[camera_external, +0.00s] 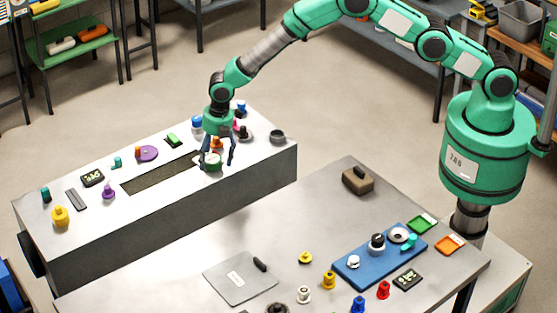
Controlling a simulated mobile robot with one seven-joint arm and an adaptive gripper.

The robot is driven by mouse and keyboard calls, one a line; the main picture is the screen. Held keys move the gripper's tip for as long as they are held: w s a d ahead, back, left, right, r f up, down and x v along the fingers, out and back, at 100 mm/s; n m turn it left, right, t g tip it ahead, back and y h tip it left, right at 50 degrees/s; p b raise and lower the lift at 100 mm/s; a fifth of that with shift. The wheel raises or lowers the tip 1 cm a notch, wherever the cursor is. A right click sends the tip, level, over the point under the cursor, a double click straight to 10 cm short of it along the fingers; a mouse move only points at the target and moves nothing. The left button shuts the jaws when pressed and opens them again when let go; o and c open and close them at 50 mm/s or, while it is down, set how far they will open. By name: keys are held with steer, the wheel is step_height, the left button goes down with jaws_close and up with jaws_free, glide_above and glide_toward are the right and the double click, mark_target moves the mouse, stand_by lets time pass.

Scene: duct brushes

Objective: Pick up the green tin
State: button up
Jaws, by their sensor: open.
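A small round green tin with a pale top (212,164) sits on the grey metal duct, near the right end of its dark slot. My gripper (217,158) points down over the tin with its dark fingers apart, one on either side of it. Whether the fingers touch the tin cannot be told at this size. An orange piece (216,143) shows behind the tin, between the fingers, and is partly hidden.
Close behind my gripper stand a blue-and-white piece (197,123) and a dark round piece (246,134). A dark ring (277,136) lies to the right. A green block (172,140) and a purple disc (148,153) lie left. The front table (200,262) is separate.

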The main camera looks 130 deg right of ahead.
mark_target(212, 159)
steer(key=shift+f, duration=0.35)
stand_by(0.3)
steer(key=c, duration=1.4)
steer(key=shift+r, duration=0.1)
steer(key=shift+d+r, duration=0.1)
steer(key=shift+r, duration=1.4)
steer(key=shift+s+r, duration=0.1)
steer(key=shift+r, duration=0.2)
steer(key=s+a+r, duration=0.1)
steer(key=s+a, duration=0.8)
steer(key=s, duration=0.3)
steer(key=shift+s+a+r, duration=0.15)
steer(key=shift+s+a, duration=0.05)
steer(key=shift+a, duration=0.15)
